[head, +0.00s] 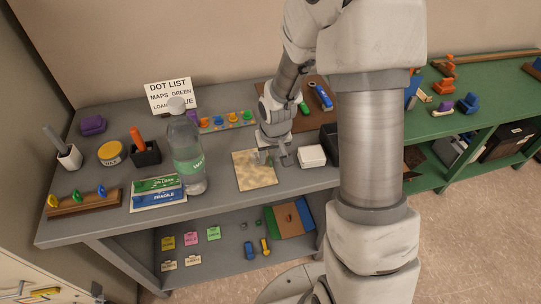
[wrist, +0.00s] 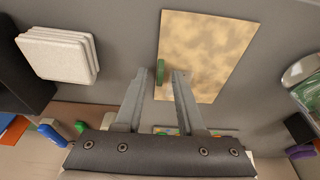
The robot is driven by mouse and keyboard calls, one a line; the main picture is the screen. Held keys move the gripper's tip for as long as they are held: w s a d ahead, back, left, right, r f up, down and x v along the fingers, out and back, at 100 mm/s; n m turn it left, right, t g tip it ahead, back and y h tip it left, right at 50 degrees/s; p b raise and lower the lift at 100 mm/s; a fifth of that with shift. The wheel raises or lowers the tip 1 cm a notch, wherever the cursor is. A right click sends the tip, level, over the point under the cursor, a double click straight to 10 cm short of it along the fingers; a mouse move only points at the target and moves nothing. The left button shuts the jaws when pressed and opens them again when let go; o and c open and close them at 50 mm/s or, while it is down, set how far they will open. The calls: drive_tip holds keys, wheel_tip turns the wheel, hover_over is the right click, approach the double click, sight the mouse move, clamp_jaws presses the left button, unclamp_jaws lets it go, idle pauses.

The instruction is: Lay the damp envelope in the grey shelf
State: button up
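The damp envelope (head: 254,172) is a flat beige sheet with brown mottled stains, lying on the grey worktop. In the wrist view the envelope (wrist: 207,50) carries a small upright green tab (wrist: 160,80) near its edge. My gripper (head: 277,159) is low over the envelope's far right edge. In the wrist view my gripper (wrist: 164,82) has its fingertips apart, with the green tab between them, close to the left finger. I cannot tell whether they touch. The grey shelf (head: 200,283) appears to be the level under the worktop, holding several small items.
A white block stack (head: 311,156) stands right of the envelope, beside a dark tray. A clear bottle (head: 186,150) stands to the left, near green and blue boxes (head: 158,191). Coloured cards (head: 190,238) and a wooden-and-blue folder (head: 287,220) lie on the shelf, with bare patches between.

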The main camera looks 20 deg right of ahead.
drive_tip(key=p+v, duration=0.4)
drive_tip(key=v, duration=0.3)
drive_tip(key=shift+p, duration=0.4)
idle(0.3)
drive_tip(key=p+v, duration=0.1)
drive_tip(key=v, duration=1.6)
drive_tip(key=shift+r+p, duration=0.2)
drive_tip(key=shift+p, duration=0.2)
drive_tip(key=shift+s, duration=0.15)
drive_tip(key=s+r+t, duration=0.1)
drive_tip(key=s+r, duration=0.3)
drive_tip(key=s, duration=0.3)
drive_tip(key=s+r+t, duration=0.1)
drive_tip(key=s+r, duration=0.3)
drive_tip(key=s, duration=0.3)
drive_tip(key=shift+r+t, duration=0.35)
drive_tip(key=shift+t, duration=0.05)
